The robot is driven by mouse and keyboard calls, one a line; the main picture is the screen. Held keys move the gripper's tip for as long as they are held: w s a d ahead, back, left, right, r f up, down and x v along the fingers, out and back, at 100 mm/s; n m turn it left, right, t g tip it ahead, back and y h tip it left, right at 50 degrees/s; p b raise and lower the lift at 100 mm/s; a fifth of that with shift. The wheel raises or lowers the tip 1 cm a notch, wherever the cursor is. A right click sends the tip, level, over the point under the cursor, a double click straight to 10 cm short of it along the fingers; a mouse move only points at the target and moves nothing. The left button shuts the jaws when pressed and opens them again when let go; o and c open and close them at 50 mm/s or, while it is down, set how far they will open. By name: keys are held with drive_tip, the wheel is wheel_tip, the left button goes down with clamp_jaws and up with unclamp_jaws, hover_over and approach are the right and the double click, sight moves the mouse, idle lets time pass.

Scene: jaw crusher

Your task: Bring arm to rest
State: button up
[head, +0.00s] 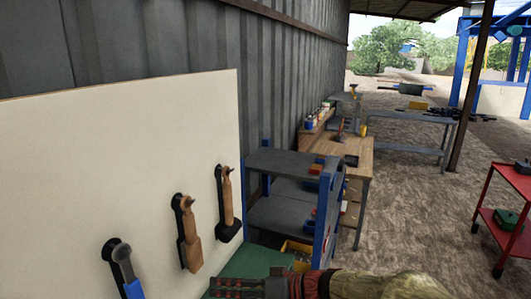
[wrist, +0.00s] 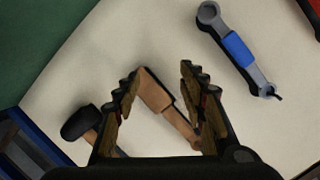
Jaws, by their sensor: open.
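My gripper (wrist: 158,78) is open in the wrist view, with its two fingers spread. A wooden-handled tool (wrist: 152,92) on the pale panel (wrist: 95,60) shows in the gap between them; I see no contact with it. In the head view my arm lies across the bottom edge, with my gripper (head: 222,287) low over a green surface (head: 253,262). Its fingertips are hard to make out there.
The panel (head: 90,130) carries a blue-gripped wrench (head: 125,270) and two wooden-handled tools (head: 187,235), (head: 226,200). Beyond are a blue-framed shelf (head: 285,162), a wooden workbench (head: 345,150) and a red cart (head: 500,225). Gravel ground (head: 415,200) lies open between bench and cart.

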drive_tip(key=s+d+f+m+g+h, duration=0.2)
drive_tip(key=s+d+f+m+h, duration=0.15)
drive_tip(key=s+d, duration=0.35)
drive_tip(key=s+d+f+m+g+h, duration=0.1)
drive_tip(key=s+d+f+m+h, duration=0.35)
drive_tip(key=s, duration=0.45)
drive_tip(key=s+d+r+t+h, duration=0.2)
drive_tip(key=s+d+r+h, duration=0.1)
drive_tip(key=d, duration=0.5)
drive_tip(key=s+d+r+n+t+h+b, duration=0.1)
drive_tip(key=s+d+r+t+h, duration=0.2)
drive_tip(key=d, duration=0.6)
drive_tip(key=shift+d+r+h, duration=0.3)
drive_tip(key=shift+r, duration=1)
